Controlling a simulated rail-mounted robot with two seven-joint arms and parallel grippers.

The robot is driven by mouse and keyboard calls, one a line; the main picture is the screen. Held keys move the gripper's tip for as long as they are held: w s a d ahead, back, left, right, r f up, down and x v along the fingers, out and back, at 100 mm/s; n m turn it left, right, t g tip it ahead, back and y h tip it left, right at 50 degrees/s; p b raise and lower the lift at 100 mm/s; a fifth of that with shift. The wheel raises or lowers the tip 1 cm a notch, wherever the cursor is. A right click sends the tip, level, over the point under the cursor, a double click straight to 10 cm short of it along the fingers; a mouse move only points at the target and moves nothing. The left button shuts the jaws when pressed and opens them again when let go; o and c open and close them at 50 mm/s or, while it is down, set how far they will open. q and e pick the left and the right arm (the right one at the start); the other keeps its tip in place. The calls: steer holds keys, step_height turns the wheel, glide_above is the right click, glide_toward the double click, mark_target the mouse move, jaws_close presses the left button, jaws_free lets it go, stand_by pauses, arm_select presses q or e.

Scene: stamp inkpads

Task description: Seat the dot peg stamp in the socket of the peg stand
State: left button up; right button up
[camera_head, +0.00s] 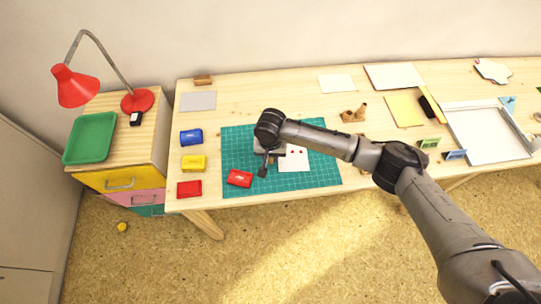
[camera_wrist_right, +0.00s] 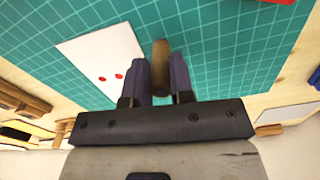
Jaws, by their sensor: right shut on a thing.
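My right gripper (camera_head: 264,171) is above the green cutting mat (camera_head: 322,172), just left of a white card (camera_head: 294,160) with red dots. In the right wrist view, my right gripper (camera_wrist_right: 160,78) is shut on a brown wooden peg stamp (camera_wrist_right: 161,62), held between the two fingers. The stamp's lower end is hard to make out. A small wooden piece (camera_head: 352,115), which looks like the peg stand, sits beyond the mat at its upper right. Its socket is too small to make out. My left gripper is not in view.
A red inkpad (camera_head: 239,178) lies on the mat near the gripper. Blue (camera_head: 191,137), yellow (camera_head: 193,163) and red (camera_head: 189,188) pads line the table's left side. A white tray (camera_head: 490,135) and small stamps stand at right. The mat's right part is clear.

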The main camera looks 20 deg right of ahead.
steer(key=shift+f, duration=0.1)
steer(key=o, duration=0.8)
steer(key=shift+r, duration=0.3)
step_height(320, 180, up, 12)
steer(key=p, duration=0.3)
steer(key=shift+f, duration=0.2)
